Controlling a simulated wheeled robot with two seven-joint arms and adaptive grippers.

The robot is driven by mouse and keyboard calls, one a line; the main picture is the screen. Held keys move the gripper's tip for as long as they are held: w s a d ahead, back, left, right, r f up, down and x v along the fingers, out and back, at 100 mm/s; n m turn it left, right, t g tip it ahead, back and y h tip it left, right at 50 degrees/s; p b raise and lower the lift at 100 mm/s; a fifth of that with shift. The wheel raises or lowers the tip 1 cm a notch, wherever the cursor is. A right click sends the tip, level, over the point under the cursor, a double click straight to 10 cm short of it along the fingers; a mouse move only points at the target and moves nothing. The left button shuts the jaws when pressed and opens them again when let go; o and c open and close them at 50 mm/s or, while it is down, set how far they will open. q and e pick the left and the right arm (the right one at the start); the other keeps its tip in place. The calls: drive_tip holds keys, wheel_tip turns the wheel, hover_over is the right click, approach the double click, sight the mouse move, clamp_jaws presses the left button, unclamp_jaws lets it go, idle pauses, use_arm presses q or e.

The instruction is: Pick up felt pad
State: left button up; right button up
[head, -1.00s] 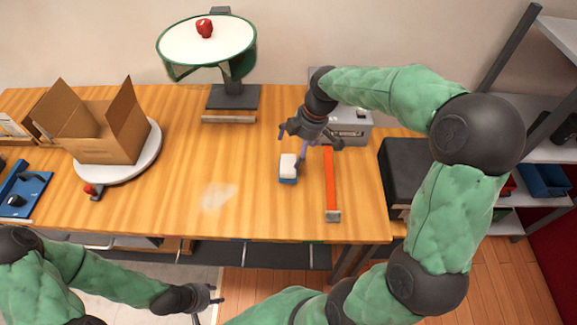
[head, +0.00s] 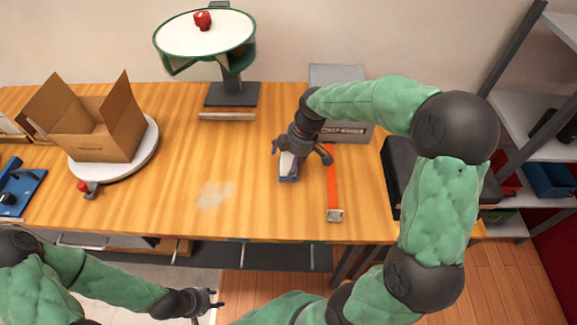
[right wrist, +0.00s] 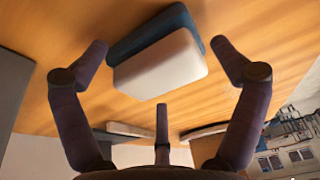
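The felt pad (head: 288,167), a small block with a white layer and a blue layer, lies on the wooden table right of the middle. In the right wrist view the felt pad (right wrist: 160,62) sits between and just beyond the fingertips, with gaps at both sides. My right gripper (head: 300,155) is over the pad and partly hides it in the head view. In the right wrist view its fingers (right wrist: 160,58) are spread open and hold nothing. My left gripper (head: 215,303) is in front of the table, low at the bottom, with its fingers apart and empty.
An orange strip (head: 332,180) with a metal end lies just right of the pad. A grey box (head: 342,130) stands behind it. A cardboard box (head: 95,135) sits on a white round turntable (head: 145,155) at left.

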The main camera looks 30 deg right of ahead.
sight(286, 160)
drive_tip(key=c, duration=0.9)
drive_tip(key=shift+r, duration=0.6)
wheel_tip(286, 160, up, 2)
drive_tip(key=shift+r+p, duration=0.1)
drive_tip(key=shift+p, duration=0.55)
drive_tip(key=s+a+r+p, duration=0.1)
drive_tip(key=s+a+r, duration=0.1)
drive_tip(key=a+r, duration=0.1)
drive_tip(key=s+a+r+p, duration=0.2)
drive_tip(key=s+a+r, duration=0.1)
drive_tip(key=a, duration=0.2)
drive_tip(key=s+a+r+p, duration=0.1)
drive_tip(key=s+a+r, duration=0.1)
drive_tip(key=a+r, duration=0.1)
drive_tip(key=shift+s+a+r+p, duration=0.2)
drive_tip(key=shift+a+r+p, duration=0.1)
drive_tip(key=shift+a+p, duration=0.15)
